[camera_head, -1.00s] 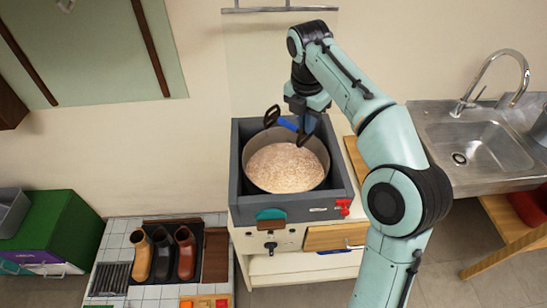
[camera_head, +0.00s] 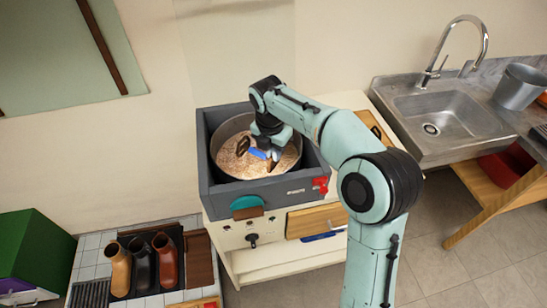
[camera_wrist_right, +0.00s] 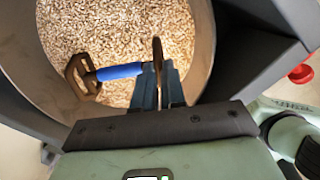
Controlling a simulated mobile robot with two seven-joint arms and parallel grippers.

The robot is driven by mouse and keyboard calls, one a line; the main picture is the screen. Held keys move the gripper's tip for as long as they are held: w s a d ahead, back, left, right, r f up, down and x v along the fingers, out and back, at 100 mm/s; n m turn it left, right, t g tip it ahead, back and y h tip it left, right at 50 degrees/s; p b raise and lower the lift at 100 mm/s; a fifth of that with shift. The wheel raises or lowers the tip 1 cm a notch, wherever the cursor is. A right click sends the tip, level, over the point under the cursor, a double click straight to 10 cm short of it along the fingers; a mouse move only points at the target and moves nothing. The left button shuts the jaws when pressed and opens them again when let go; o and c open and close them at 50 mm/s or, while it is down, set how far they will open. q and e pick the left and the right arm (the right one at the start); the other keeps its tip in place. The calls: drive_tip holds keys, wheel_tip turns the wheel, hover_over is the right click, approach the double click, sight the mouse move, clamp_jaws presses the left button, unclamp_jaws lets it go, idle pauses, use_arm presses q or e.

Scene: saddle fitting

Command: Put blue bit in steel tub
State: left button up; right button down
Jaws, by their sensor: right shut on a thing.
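The blue bit has a blue bar (camera_head: 257,153) with dark brown cheek pieces at both ends. The steel tub (camera_head: 219,137) is round, holds pale tan granules, and sits in a grey square housing. My right gripper (camera_head: 270,150) points down inside the tub's outline and is shut on one cheek piece of the bit. In the right wrist view the gripper (camera_wrist_right: 158,90) grips that end, and the blue bar (camera_wrist_right: 120,72) extends left over the granules to the other cheek piece (camera_wrist_right: 78,74). I cannot tell whether the bit touches the granules. My left gripper is not in view.
The grey housing (camera_head: 205,150) walls in the tub and has a red knob (camera_head: 321,185) at front right. A sink (camera_head: 440,115) and a grey metal bucket (camera_head: 520,87) are at the right. Several boots (camera_head: 142,265) stand at lower left.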

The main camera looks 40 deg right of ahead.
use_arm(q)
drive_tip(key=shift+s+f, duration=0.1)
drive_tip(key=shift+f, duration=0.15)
use_arm(e)
drive_tip(key=shift+f, duration=1.05)
drive_tip(key=shift+f, duration=0.1)
drive_tip(key=shift+f, duration=0.15)
drive_tip(key=c, duration=1.2)
unclamp_jaws()
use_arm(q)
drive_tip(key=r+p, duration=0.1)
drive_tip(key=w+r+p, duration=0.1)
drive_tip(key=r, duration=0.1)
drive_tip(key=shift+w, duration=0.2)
use_arm(e)
wheel_tip(320, 180, up, 12)
drive_tip(key=a, duration=0.1)
drive_tip(key=shift+s+a+r, duration=0.2)
drive_tip(key=shift+s, duration=0.05)
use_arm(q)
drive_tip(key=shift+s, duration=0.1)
